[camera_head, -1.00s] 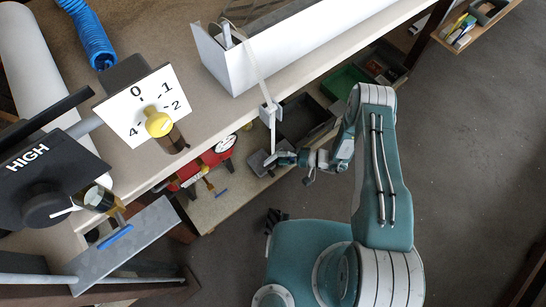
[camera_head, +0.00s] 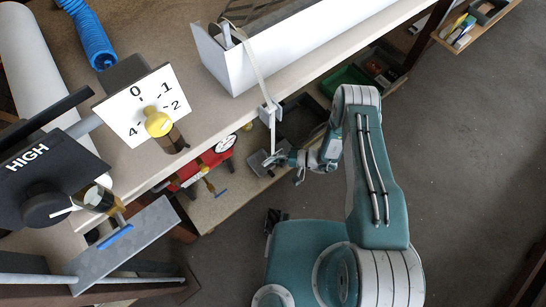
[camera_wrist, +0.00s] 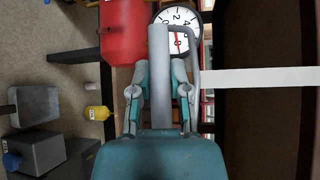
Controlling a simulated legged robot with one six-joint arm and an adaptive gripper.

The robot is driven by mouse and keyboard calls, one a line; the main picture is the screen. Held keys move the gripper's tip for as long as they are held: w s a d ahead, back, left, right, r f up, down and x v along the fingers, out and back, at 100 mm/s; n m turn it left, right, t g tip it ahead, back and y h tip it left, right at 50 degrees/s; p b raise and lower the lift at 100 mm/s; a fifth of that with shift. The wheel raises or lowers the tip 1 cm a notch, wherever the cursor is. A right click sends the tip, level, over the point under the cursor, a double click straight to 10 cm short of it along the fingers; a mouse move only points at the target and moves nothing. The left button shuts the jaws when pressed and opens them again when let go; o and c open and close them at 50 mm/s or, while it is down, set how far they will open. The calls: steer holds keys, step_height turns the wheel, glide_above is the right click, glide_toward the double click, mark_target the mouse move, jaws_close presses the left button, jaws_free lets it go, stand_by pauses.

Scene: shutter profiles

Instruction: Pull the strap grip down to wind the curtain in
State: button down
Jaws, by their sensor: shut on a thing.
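The strap (camera_head: 272,132) is a pale narrow band. It runs from the open white shutter box (camera_head: 300,40) on the bench, through a small guide (camera_head: 270,108) at the bench's front edge, and hangs down below it. My gripper (camera_head: 275,160) is at the strap's lower end, below the bench top. In the wrist view my gripper (camera_wrist: 161,92) is shut around the grey strap grip (camera_wrist: 158,70), with a finger on each side. The curtain cannot be clearly made out inside the box.
A dial plate with a yellow knob (camera_head: 158,123) and a black HIGH panel (camera_head: 45,175) stand at left. A red tank (camera_wrist: 122,32) with a round gauge (camera_wrist: 178,30) is close to my gripper.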

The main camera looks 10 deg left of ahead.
step_height(320, 180, down, 2)
steer(key=shift+f, duration=0.1)
steer(key=c, duration=0.6)
jaws_free()
steer(key=shift+a, duration=0.1)
steer(key=shift+o, duration=0.2)
steer(key=w+d+r, duration=0.1)
steer(key=d, duration=1.1)
steer(key=shift+r, duration=0.3)
steer(key=shift+a, duration=0.1)
